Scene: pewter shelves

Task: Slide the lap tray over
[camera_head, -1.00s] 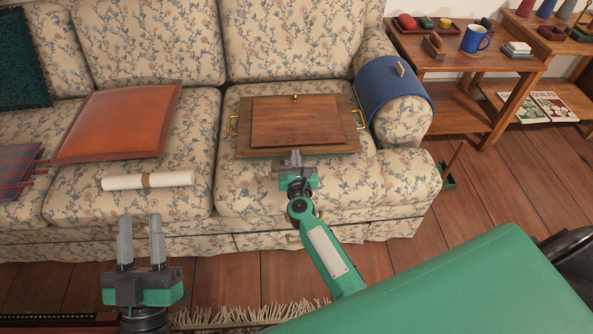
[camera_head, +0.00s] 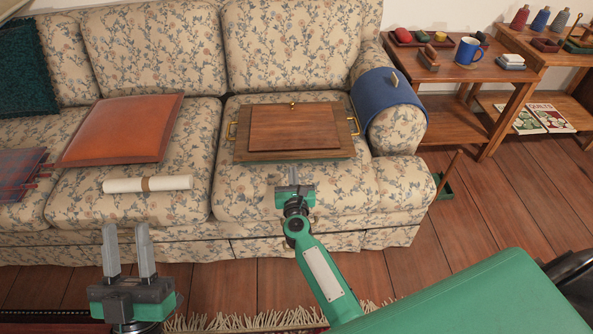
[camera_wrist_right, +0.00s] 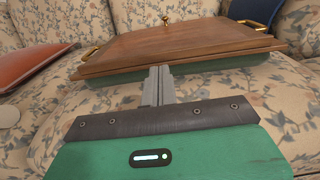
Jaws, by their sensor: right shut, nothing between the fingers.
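The lap tray (camera_head: 300,154) is a flat wooden board with brass side handles and a smaller wooden panel with a brass knob on top. It lies on the right seat cushion of the sofa. In the right wrist view the tray (camera_wrist_right: 115,64) shows a green underside. My right gripper (camera_head: 294,168) is shut and empty, just in front of the tray's front edge. In the wrist view its fingertips (camera_wrist_right: 159,70) overlap the underside; I cannot tell whether they touch. My left gripper (camera_head: 126,228) is open and empty, in front of the sofa at the left.
A blue cover (camera_head: 385,100) hangs over the sofa's right arm. An orange cushion (camera_head: 120,130) and a white roll (camera_head: 165,184) lie left of the tray. A side table (camera_head: 465,73) with a blue mug stands at the right. Bare seat lies left and in front of the tray.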

